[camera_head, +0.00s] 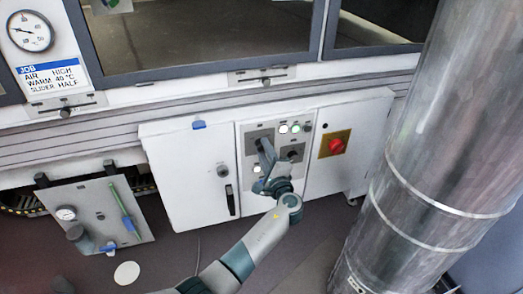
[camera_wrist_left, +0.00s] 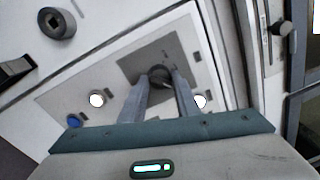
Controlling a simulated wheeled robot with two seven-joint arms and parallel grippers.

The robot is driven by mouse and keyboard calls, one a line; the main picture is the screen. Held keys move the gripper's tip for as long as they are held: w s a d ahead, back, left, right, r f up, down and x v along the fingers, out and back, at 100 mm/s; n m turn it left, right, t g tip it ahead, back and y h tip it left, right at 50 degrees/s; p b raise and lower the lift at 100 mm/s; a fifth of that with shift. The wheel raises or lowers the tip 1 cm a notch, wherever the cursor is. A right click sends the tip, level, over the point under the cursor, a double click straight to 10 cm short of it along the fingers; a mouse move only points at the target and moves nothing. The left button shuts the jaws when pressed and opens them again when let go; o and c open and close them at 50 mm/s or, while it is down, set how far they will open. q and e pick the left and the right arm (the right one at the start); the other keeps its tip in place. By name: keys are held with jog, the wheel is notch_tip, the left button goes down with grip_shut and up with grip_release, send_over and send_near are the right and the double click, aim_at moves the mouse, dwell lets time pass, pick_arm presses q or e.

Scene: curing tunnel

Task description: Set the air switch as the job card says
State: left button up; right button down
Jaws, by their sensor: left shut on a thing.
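The job card (camera_head: 55,76) hangs at the upper left in the head view and reads AIR HIGH, WARM 40 °C, SLIDER HALF. My left gripper (camera_head: 264,148) reaches the control panel (camera_head: 248,206) at the dark square plate on its upper left. In the left wrist view the gripper (camera_wrist_left: 159,82) is shut on a dark round knob (camera_wrist_left: 158,73), apparently the air switch, at the middle of its grey plate (camera_wrist_left: 186,53). The fingers hide part of the knob, and I cannot read its setting. My right gripper is not in view.
A second dark knob (camera_head: 292,154) sits right of my gripper. A red button (camera_head: 336,146) on a yellow plate is farther right. A large metal duct (camera_head: 425,150) stands at the right. Slider rails (camera_head: 262,75) run below the windows. A gauge (camera_head: 30,31) is at the upper left.

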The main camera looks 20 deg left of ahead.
pick_arm(q)
jog(key=o, duration=1)
jog(key=shift+s+a+r, duration=0.1)
jog(key=shift+a, duration=0.25)
jog(key=shift+d, duration=0.1)
jog(key=shift+d, duration=0.2)
jog(key=v, duration=1.7)
jog(key=shift+s, duration=0.15)
